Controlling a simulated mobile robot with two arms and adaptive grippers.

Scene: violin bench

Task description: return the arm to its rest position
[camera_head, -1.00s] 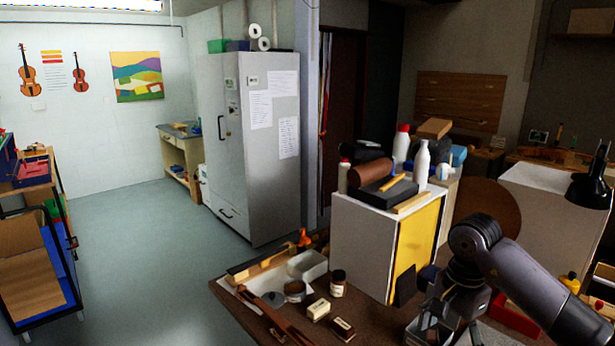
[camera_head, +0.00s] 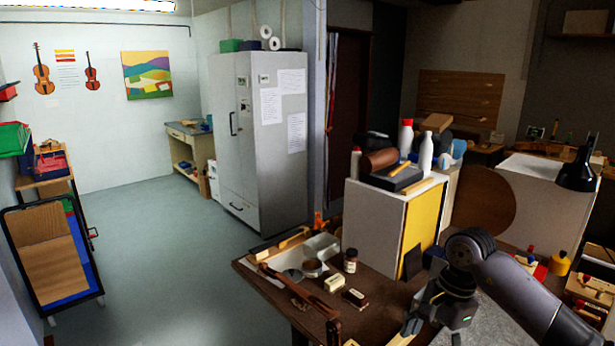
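My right arm (camera_head: 520,296) comes in from the lower right, over the cluttered workbench (camera_head: 385,290). Its wrist is bent downward and my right gripper (camera_head: 412,328) is low, at the bottom edge of the picture. The fingers are partly cut off and dark, so whether they are open or shut cannot be told. A pale wooden piece shows right by the fingers; whether it is held or lies behind them is unclear. My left arm and gripper are not in view.
A white box with a yellow side (camera_head: 425,219) stands close behind my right gripper, with bottles on top. Small blocks (camera_head: 355,298), a jar (camera_head: 351,261) and a tin lie left of it. A black lamp (camera_head: 577,172) stands at right.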

